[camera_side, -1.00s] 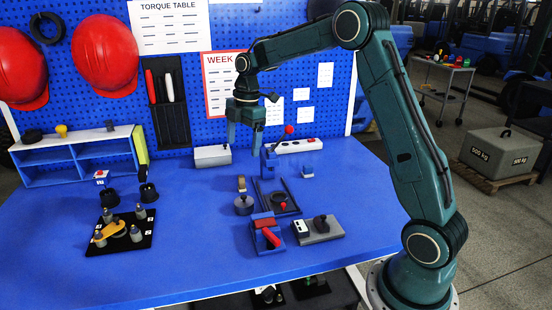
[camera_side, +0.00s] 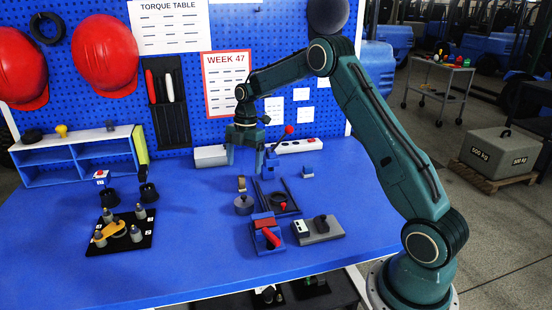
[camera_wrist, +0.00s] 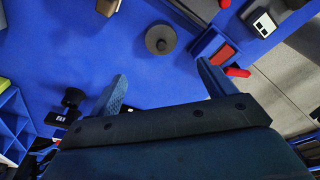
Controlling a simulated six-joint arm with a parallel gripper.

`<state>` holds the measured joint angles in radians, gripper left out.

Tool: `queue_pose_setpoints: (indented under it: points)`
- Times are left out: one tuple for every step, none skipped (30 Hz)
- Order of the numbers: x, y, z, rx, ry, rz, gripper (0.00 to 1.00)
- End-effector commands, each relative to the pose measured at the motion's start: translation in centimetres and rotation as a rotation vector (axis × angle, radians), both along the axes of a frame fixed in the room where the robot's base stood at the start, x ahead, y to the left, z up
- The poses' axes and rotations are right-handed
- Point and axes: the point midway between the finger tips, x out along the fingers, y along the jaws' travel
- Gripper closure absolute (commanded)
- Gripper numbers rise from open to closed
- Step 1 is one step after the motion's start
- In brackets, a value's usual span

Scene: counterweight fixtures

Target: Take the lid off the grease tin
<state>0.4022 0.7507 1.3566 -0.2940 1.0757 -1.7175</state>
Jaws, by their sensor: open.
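The grease tin (camera_side: 243,209) appears to be the small round dark grey tin on the blue bench, left of the red-and-blue fixture. Its lid (camera_wrist: 160,39) seems to be on, a grey disc with a small knob in the middle. My gripper (camera_side: 244,161) is open and empty, pointing down, above and behind the tin in the side view. In the wrist view the two fingers (camera_wrist: 162,72) are spread wide, with the tin beyond their tips. Nothing touches the tin.
A small brown block (camera_side: 242,184) stands just behind the tin. The red-and-blue fixture (camera_side: 266,232) and a grey plate (camera_side: 320,231) are to the right. A dark tray with a red knob (camera_side: 283,207) lies behind them. The bench to the tin's left is clear.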

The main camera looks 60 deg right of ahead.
Motion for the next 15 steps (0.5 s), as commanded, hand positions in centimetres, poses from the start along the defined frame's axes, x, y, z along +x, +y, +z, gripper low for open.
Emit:
queue_pose_setpoints:
  points:
    - [-0.1, 0.2, -0.9, 0.001, 0.003, 0.000, 0.18]
    - [-0.1, 0.3, -1.3, 0.002, 0.004, 0.002, 0.18]
    - [-0.1, 0.4, -1.9, 0.002, 0.003, 0.001, 0.18]
    - [0.0, 0.4, -2.4, 0.001, 0.003, 0.001, 0.18]
    - [-0.1, 0.5, -2.8, 0.001, 0.004, 0.001, 0.18]
    - [-0.1, 0.6, -3.4, 0.001, 0.003, 0.000, 0.18]
    - [-0.1, 0.6, -3.9, 0.001, 0.003, 0.000, 0.18]
    - [-0.1, 0.7, -4.2, 0.001, 0.003, 0.000, 0.18]
    - [-0.1, 0.7, -4.7, 0.001, 0.002, 0.000, 0.18]
    - [0.0, 0.8, -5.0, 0.001, 0.001, 0.000, 0.18]
    - [-0.1, 0.8, -5.3, 0.001, 0.002, -0.001, 0.18]
    - [-0.1, 0.8, -5.6, 0.000, 0.002, -0.001, 0.18]
    - [-0.1, 0.8, -5.7, 0.000, 0.001, 0.000, 0.18]
    - [0.0, 0.9, -5.9, 0.000, 0.000, 0.000, 0.18]
    - [0.0, 0.9, -6.0, -0.001, 0.000, 0.000, 0.18]
